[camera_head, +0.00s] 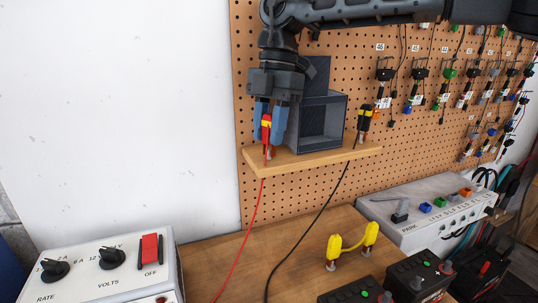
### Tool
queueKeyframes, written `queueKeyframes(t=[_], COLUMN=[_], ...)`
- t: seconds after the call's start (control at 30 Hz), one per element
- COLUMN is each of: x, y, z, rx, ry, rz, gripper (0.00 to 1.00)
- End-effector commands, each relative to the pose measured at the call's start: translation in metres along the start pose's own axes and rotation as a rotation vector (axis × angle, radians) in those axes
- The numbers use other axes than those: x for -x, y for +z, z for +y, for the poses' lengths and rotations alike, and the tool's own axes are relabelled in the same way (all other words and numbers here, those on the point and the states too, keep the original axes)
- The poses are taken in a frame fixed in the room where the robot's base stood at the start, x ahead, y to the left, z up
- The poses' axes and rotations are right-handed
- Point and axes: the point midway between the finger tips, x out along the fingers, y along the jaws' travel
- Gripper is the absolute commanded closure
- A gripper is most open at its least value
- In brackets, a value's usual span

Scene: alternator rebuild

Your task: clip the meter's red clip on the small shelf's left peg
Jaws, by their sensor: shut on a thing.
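The red clip (266,133) with a yellow band is upright at the left end of the small shelf (310,160), and its red lead (257,208) hangs down from there. My gripper (270,118) points down over this left end, its blue fingers shut on the red clip. A metal tip shows under the clip at the shelf; the left peg cannot be told apart from it. A black clip (364,118) with a yellow band stands at the shelf's right end, its black lead (320,210) hanging down. The dark box-shaped meter (322,118) stands between them.
A pegboard (390,160) with several hanging leads is behind the shelf. Below are a wooden bench (215,265), a charger box (110,265) at left, yellow clips (352,247), black batteries (420,275) and a white panel box (425,205) at right.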

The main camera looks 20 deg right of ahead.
Motion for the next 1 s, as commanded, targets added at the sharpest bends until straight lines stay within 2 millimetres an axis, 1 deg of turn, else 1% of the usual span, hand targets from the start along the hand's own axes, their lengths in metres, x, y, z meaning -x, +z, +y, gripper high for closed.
queueKeyframes(t=[0.2,0.23,0.5,0.77,0.87,1.0], x=[0.0,0.0,0.0,0.001,0.008,0.025], y=[0.0,0.0,0.0,0.0,-0.002,-0.005], z=[0.0,0.0,0.0,0.0,0.0,0.0], rx=[0.0,0.0,0.0,0.0,0.0,0.0], ry=[0.0,0.0,0.0,0.0,0.0,0.001], rz=[0.0,0.0,0.0,0.0,-0.001,-0.001], gripper=[0.83,0.66,0.4,0.39,0.39,0.39])
